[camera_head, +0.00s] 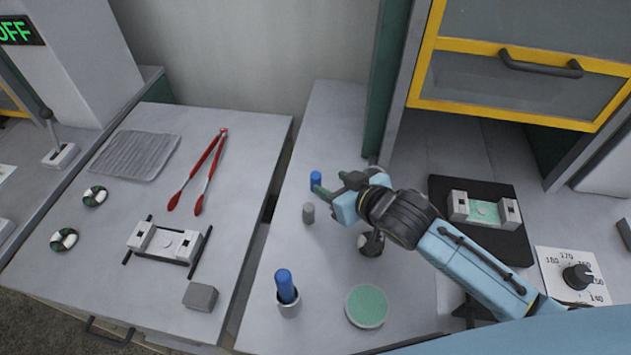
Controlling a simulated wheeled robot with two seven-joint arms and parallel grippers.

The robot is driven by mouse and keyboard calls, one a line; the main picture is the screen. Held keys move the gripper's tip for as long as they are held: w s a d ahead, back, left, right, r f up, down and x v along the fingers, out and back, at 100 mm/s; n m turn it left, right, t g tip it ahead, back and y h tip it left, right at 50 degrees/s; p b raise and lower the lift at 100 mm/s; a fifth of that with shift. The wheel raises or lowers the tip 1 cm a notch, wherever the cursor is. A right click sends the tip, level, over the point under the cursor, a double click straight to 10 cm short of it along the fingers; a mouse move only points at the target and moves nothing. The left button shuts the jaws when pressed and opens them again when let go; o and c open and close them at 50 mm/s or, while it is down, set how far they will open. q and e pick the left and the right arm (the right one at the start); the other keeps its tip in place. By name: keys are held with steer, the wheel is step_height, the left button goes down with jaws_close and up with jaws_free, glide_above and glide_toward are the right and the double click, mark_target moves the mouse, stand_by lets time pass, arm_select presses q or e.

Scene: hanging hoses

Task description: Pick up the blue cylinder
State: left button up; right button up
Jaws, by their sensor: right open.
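A small blue cylinder (316,179) stands upright on the grey counter (330,130), near its left edge. My right gripper (328,184) reaches in from the right and is open. Its dark green fingers point left at the small blue cylinder, and one fingertip overlaps its lower right side in the view. I cannot tell whether they touch. My left gripper is not in view.
A short grey cylinder (308,213) stands just below the gripper. A green round disc (367,306) lies at the front. A black mat (500,235) with a white fixture lies right. Left table holds red tongs (200,172) and a mesh tray (135,155).

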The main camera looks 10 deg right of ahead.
mark_target(319, 178)
steer(key=shift+w+a+f, duration=0.3)
steer(key=shift+w+f, duration=0.05)
steer(key=shift+w, duration=0.2)
steer(key=x, duration=0.3)
steer(key=shift+w+a+f+b, duration=0.1)
steer(key=shift+w+f+b, duration=0.1)
steer(key=shift+b, duration=0.15)
steer(key=shift+w+f, duration=0.1)
steer(key=shift+w, duration=0.1)
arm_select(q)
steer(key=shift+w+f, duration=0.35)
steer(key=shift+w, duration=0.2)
arm_select(e)
steer(key=shift+c, duration=0.5)
jaws_close()
